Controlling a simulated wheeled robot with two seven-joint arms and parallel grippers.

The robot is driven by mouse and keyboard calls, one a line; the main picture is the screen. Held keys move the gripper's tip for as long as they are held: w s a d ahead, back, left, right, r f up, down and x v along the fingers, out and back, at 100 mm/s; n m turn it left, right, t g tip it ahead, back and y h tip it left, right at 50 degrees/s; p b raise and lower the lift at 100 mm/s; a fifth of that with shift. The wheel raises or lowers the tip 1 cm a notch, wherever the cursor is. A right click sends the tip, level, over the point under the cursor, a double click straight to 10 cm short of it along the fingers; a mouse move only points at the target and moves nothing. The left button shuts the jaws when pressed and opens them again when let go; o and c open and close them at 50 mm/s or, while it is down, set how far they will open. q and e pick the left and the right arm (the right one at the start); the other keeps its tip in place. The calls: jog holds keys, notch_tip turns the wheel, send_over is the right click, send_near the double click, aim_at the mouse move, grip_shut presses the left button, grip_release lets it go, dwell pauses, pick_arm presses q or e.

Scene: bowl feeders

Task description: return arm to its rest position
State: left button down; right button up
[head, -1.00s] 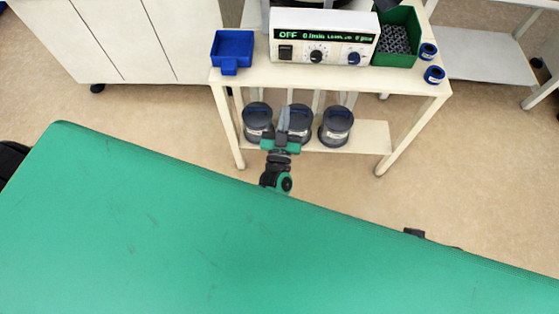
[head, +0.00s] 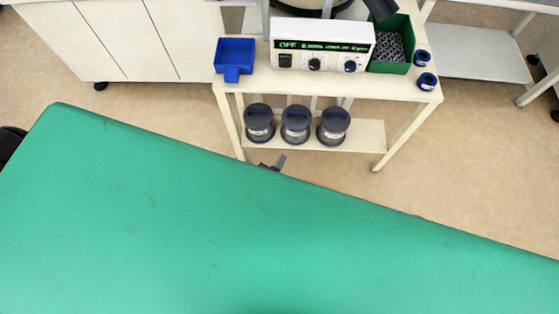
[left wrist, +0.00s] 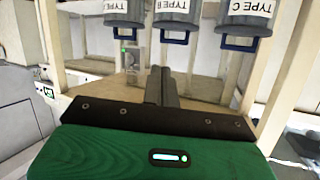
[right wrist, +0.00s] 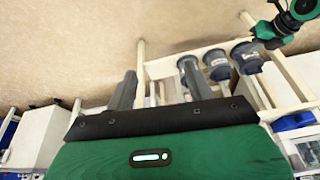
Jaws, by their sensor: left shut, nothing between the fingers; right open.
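My left gripper (head: 278,163) shows only as a dark tip in the head view, low in front of the cart; the rest of that arm is hidden. In the left wrist view its two fingers (left wrist: 161,87) are together with nothing between them. My right gripper is not visible in the head view. In the right wrist view its fingers (right wrist: 160,84) stand wide apart and empty. Part of my left arm (right wrist: 288,22) shows at the top right there. Both grippers are apart from the cart, as far as I can see.
A white cart (head: 300,82) holds a blue scoop-shaped tray (head: 235,51), a control box (head: 322,46) reading OFF, a green bin (head: 388,65) of metal parts and two blue rings. Three dark-lidded jars (head: 296,124) stand on its lower shelf. Open floor lies right of the cart.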

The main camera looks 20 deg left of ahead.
pick_arm(q)
jog(key=shift+s+a+f+g, duration=0.1)
jog(key=shift+s+f+g, duration=0.2)
jog(key=shift+s+f, duration=0.15)
pick_arm(e)
jog(key=shift+r, duration=0.2)
jog(key=shift+w, duration=0.1)
